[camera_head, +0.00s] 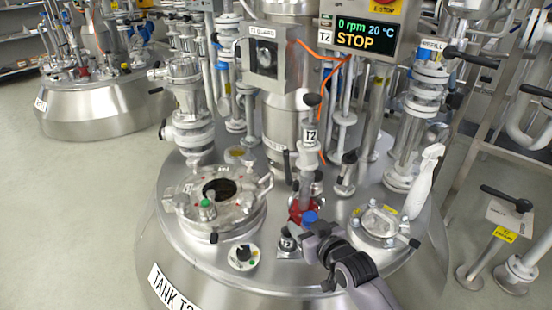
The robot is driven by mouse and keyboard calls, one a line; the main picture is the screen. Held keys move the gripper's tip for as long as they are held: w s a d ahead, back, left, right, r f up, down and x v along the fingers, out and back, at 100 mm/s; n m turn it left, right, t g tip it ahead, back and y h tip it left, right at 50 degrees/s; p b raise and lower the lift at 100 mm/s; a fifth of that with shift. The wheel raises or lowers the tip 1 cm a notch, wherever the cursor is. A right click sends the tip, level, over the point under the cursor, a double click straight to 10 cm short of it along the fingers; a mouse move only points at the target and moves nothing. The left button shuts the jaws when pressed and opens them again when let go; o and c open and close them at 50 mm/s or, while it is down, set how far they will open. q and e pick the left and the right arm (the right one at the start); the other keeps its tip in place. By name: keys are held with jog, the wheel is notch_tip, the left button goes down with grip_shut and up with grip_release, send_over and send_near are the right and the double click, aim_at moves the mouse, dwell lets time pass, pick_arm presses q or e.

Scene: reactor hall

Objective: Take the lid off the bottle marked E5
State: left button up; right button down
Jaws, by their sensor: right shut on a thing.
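My right gripper (318,234) comes in from the bottom, over the front of the tank lid. It is shut on a small blue cap (310,217), which shows at its fingertips. Whatever is under the cap is mostly hidden by the gripper, and I cannot tell whether the cap sits on a bottle. No E5 mark is readable in the head view, and I cannot make out a bottle marked that way. My left gripper is not in view.
A red valve (301,207) stands right behind the cap. A round hatch (240,212) with a dark opening lies to the left. A smaller clamped port (379,226) and a white handled object (426,178) stand to the right. The control panel (366,36) reads STOP.

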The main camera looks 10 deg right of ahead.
aim_at(310, 218)
jog(key=shift+s, duration=0.1)
jog(key=shift+m+h, duration=0.3)
jog(key=s+r, duration=0.1)
jog(key=r, duration=0.1)
jog(key=s+r, duration=0.2)
jog(key=s+d+r, duration=0.1)
jog(key=r, duration=0.1)
jog(key=shift+s+r, duration=0.15)
jog(key=shift+s, duration=0.25)
jog(key=s+d+r+m+h, duration=0.3)
jog(key=s+d+r, duration=0.2)
jog(key=s+r, duration=0.4)
pick_arm(q)
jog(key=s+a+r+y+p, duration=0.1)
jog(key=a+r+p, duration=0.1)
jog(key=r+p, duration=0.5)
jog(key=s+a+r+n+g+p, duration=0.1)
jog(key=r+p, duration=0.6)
jog(key=p, duration=1)
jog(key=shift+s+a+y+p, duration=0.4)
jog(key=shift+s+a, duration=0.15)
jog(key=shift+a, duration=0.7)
pick_arm(e)
notch_tip(310, 218, up, 21)
jog(key=shift+w+n, duration=0.3)
jog(key=shift+w, duration=0.05)
